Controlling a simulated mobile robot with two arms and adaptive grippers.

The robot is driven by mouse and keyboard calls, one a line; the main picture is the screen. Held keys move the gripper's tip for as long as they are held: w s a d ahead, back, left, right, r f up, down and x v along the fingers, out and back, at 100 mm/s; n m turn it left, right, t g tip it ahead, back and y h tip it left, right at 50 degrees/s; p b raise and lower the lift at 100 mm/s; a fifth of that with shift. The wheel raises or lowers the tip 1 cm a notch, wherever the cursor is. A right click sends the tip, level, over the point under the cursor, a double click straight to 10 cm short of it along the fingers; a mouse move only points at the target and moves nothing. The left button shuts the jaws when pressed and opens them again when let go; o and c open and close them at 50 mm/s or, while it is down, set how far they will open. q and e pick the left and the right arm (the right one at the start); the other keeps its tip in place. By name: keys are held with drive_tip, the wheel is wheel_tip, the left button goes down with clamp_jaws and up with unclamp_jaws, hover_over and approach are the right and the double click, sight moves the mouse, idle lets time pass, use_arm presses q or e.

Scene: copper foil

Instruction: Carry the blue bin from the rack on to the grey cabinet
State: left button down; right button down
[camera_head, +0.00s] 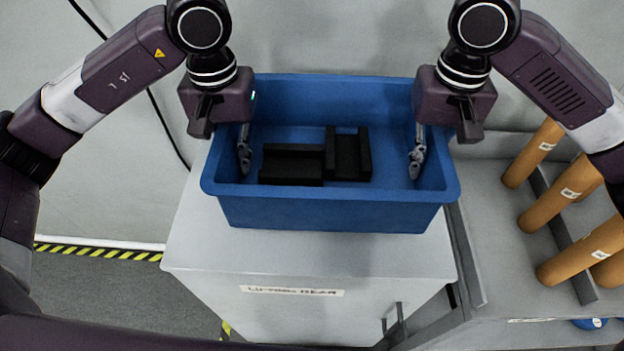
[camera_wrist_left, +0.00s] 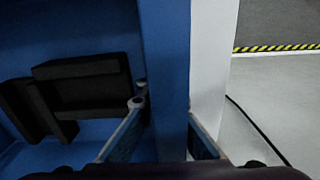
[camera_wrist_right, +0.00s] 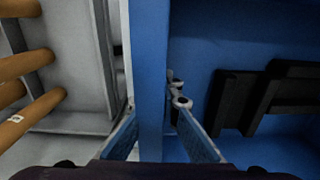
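The blue bin (camera_head: 330,212) is level over the top of the grey cabinet (camera_head: 310,255); I cannot tell whether its base touches the top. Two black blocks (camera_head: 292,165) (camera_head: 348,155) lie inside it. My left gripper (camera_head: 243,150) is shut on the bin's left wall, one finger inside and one outside; the wall also shows in the left wrist view (camera_wrist_left: 165,60). My right gripper (camera_head: 418,150) is shut on the right wall in the same way, seen in the right wrist view (camera_wrist_right: 150,60). The outer fingers are hidden in the head view.
The grey rack (camera_head: 490,220) stands right of the cabinet and holds several brown rolls (camera_head: 548,205). A pale wall (camera_head: 330,30) is close behind the bin. A black cable (camera_head: 165,125) hangs at left. Open floor (camera_head: 110,290) with yellow-black tape lies to the left.

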sight(229, 126)
use_arm(q)
drive_tip(key=shift+f, duration=0.15)
use_arm(e)
drive_tip(key=shift+w+f, duration=0.1)
